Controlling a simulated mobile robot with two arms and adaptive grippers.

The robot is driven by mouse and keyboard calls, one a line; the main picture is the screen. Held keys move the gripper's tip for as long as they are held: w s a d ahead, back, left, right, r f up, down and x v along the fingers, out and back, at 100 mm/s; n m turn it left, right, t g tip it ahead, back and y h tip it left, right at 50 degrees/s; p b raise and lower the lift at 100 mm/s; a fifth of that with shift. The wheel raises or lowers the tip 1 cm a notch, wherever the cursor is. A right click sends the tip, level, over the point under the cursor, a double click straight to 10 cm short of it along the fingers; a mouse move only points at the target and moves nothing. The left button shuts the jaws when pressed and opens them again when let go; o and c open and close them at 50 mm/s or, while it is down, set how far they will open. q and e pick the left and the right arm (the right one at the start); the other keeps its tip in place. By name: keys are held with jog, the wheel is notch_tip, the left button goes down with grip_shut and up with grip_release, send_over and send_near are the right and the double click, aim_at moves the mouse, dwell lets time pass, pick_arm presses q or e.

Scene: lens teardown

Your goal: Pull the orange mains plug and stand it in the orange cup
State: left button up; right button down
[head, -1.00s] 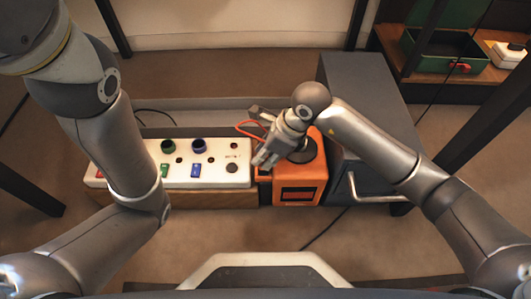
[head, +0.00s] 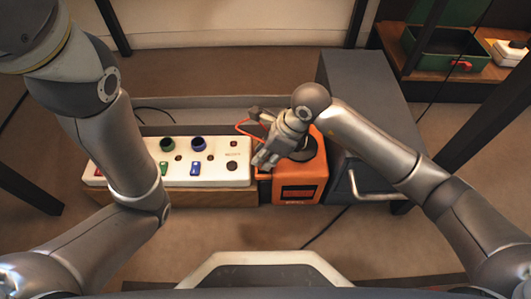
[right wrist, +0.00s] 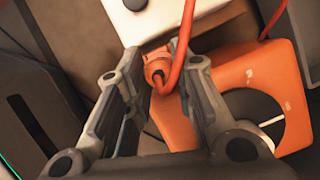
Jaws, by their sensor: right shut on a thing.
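The orange mains plug (right wrist: 157,68), with an orange cord curving up from it, lies between the fingers of my right gripper in the right wrist view. My right gripper (head: 262,160) is shut on it, low over the right end of the white socket panel (head: 215,168), beside the orange box. The gripper hides the plug in the head view, and I cannot tell whether it is still seated in a socket. I cannot make out an orange cup. My left arm crosses the left side of the head view; its gripper is out of view.
The orange box (head: 305,188) with a dark round top stands right of the panel, close to my right gripper. A grey cabinet (head: 372,100) stands at the right. An open green case (head: 445,48) lies beyond.

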jog(key=shift+d+f+b, duration=0.1)
jog(key=shift+f+b, duration=0.5)
jog(key=shift+f, duration=0.4)
dwell(0.3)
jog(key=c, duration=1.1)
grip_release()
jog(key=shift+d+f, duration=0.1)
jog(key=shift+d, duration=0.05)
jog(key=shift+c, duration=0.2)
jog(key=shift+w, duration=0.1)
jog(key=v, duration=1.2)
jog(key=shift+a+r, duration=0.2)
jog(key=shift+a, duration=0.2)
